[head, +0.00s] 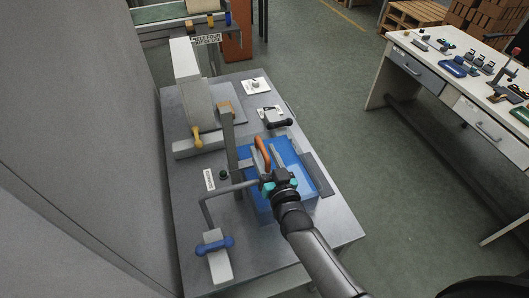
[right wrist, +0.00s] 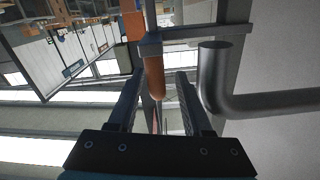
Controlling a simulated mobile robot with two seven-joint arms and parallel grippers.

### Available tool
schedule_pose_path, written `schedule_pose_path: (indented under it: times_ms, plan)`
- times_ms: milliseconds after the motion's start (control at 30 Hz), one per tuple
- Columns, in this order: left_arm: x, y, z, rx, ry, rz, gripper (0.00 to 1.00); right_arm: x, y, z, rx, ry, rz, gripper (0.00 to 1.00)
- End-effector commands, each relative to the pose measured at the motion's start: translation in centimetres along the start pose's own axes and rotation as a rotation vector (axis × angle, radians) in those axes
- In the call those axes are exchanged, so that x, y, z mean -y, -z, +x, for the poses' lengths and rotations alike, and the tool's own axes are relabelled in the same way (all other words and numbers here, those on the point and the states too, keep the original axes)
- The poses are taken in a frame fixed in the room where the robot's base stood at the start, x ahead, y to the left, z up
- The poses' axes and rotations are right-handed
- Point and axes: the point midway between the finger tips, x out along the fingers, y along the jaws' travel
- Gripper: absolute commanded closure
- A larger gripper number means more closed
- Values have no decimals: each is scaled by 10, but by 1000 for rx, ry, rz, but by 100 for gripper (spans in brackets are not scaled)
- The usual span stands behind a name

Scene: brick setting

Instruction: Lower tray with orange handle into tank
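The tank (head: 312,172) is a blue, box-shaped vessel on the grey metal table. The orange handle (head: 262,153) stands up over the tank's left part, beside a grey upright post (head: 230,145). The tray below the handle is hard to make out. My right gripper (head: 268,183) is over the tank, just in front of the handle. In the right wrist view, the orange handle (right wrist: 155,78) shows between the two separated fingers (right wrist: 160,82), with a gap on each side. The gripper is open and holds nothing. My left gripper is not in view.
A bent grey pipe (head: 205,205) runs close left of my right gripper; it also shows in the right wrist view (right wrist: 222,85). A blue-handled lever (head: 215,246) is at the table's front left. A grey machine with a yellow handle (head: 196,138) stands behind. A white workbench (head: 440,75) is at right.

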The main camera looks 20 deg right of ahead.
Motion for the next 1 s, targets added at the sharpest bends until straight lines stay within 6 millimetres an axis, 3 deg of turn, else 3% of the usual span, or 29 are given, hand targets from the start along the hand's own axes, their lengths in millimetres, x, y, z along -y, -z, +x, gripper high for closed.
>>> schedule_pose_path:
  times_ms: [367, 1000]
  plan:
    - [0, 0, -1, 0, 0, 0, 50, -1, 1, -11, -2, -1, -2, 50]
    - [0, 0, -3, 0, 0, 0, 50, -1, 0, -124, 1, -1, -1, 50]
